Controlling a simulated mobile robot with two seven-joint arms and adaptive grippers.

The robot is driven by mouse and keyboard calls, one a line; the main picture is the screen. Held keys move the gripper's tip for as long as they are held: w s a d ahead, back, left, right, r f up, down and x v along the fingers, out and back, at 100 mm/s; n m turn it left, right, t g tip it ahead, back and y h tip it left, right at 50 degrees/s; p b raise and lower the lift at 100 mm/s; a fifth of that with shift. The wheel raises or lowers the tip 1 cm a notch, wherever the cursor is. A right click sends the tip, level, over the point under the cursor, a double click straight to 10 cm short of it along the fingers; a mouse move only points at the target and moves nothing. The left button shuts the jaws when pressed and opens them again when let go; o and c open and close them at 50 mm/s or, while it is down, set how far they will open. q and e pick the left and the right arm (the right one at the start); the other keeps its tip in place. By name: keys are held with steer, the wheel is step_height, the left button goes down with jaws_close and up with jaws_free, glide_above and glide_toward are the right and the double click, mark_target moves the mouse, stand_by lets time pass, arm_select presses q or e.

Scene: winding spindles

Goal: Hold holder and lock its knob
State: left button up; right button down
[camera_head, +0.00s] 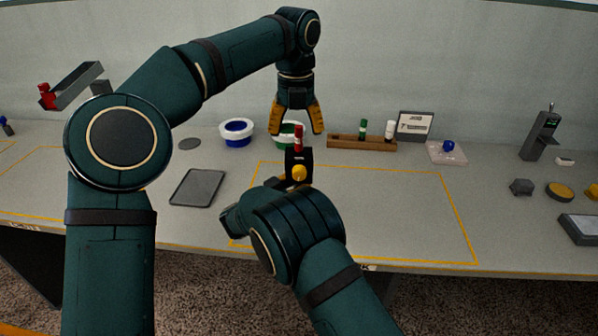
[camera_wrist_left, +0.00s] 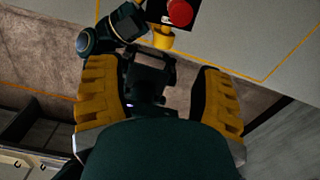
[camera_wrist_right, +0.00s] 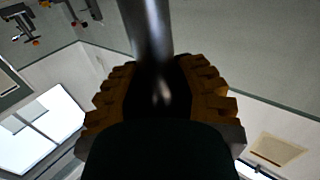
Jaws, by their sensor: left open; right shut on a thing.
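The holder (camera_head: 306,160) is a small black block with a yellow knob (camera_head: 299,173) on its near side and a red-topped piece (camera_head: 298,138) standing up from it. My left gripper (camera_head: 298,128) points down, open and empty, above the holder. In the left wrist view the red top (camera_wrist_left: 180,12) and yellow knob (camera_wrist_left: 163,39) show beyond the spread fingers. My right gripper (camera_wrist_right: 165,82) is shut on the holder. In the head view my right wrist mostly hides it; in its own view a grey rounded part (camera_wrist_right: 147,30) rises between the fingers.
A blue-filled bowl (camera_head: 236,132), a green-filled bowl (camera_head: 284,138) and a wooden rack (camera_head: 348,142) stand behind. A grey tray (camera_head: 198,187) lies left. Yellow lines mark a clear area right of the holder. A dark stand (camera_head: 537,140) is far right.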

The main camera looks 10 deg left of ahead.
mark_target(299, 167)
arm_select(q)
steer(key=shift+m, duration=0.4)
steer(key=f, duration=1.1)
steer(key=shift+s+d+f, duration=0.15)
steer(key=shift+d+f, duration=0.2)
steer(key=shift+f, duration=0.05)
jaws_close()
